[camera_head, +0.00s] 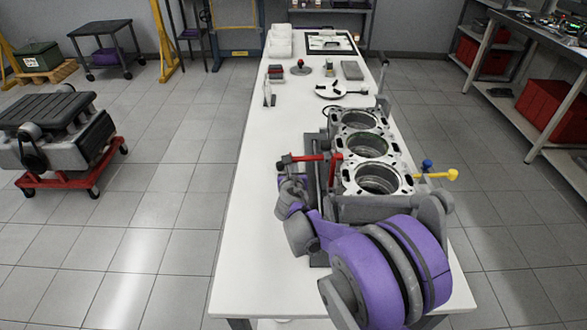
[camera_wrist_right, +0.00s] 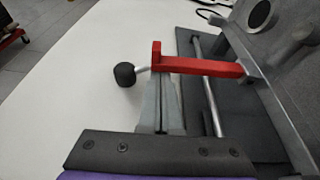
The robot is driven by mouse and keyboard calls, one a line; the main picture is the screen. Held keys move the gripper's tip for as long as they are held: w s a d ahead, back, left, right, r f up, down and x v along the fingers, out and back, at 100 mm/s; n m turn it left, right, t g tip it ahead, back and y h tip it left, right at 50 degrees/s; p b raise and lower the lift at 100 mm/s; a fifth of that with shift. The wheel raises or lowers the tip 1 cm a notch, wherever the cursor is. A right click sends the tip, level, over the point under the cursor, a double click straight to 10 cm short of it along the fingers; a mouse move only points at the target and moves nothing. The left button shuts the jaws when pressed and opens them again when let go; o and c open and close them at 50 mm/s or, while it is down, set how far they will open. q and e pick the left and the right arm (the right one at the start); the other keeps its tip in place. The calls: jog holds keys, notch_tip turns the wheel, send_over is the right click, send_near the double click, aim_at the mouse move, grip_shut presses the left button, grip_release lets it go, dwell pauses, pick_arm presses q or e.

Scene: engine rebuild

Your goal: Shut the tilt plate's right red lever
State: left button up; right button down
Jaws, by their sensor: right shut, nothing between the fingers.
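The red lever (camera_head: 306,158) sticks out to the left from the tilt plate (camera_head: 314,145) beside the engine block; it is also large in the right wrist view (camera_wrist_right: 200,66). Its free end has an upright red tab, with a black knob (camera_wrist_right: 125,74) on a thin rod near it. My right gripper (camera_wrist_right: 158,84) is shut and empty, its fingertips close to the lever's free end; I cannot tell whether they touch it. In the head view my right gripper (camera_head: 287,186) is near the lever's black knob, partly hidden by my purple arm. My left gripper is not in view.
The engine block (camera_head: 345,160) with three open bores stands right of the lever. A yellow handle (camera_head: 437,175) and a blue knob (camera_head: 427,164) stick out on its right. The white table (camera_head: 240,190) is clear on the left.

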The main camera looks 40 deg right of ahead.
jog(key=shift+r+m+t+y+p, duration=0.35)
jog(key=shift+r+m+p, duration=0.45)
jog(key=shift+r, duration=0.45)
jog(key=shift+r+m+t+y, duration=0.25)
jog(key=shift+r+m+y, duration=0.1)
jog(key=shift+r+m, duration=0.4)
jog(key=shift+r+p, duration=0.4)
jog(key=shift+r, duration=0.05)
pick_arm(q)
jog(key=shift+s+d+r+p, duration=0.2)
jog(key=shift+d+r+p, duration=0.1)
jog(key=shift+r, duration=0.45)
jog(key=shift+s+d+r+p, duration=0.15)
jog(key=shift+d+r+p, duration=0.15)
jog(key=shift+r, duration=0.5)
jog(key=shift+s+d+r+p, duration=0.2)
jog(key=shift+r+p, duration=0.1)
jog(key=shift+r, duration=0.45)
pick_arm(e)
jog(key=shift+s+d+r, duration=0.2)
jog(key=shift+d+r, duration=0.1)
jog(key=shift+r, duration=0.35)
jog(key=shift+s+d+r, duration=0.25)
jog(key=shift+r, duration=0.4)
jog(key=shift+s+d+r, duration=0.2)
jog(key=shift+d+r, duration=0.1)
jog(key=shift+r, duration=0.35)
jog(key=shift+s+a, duration=0.1)
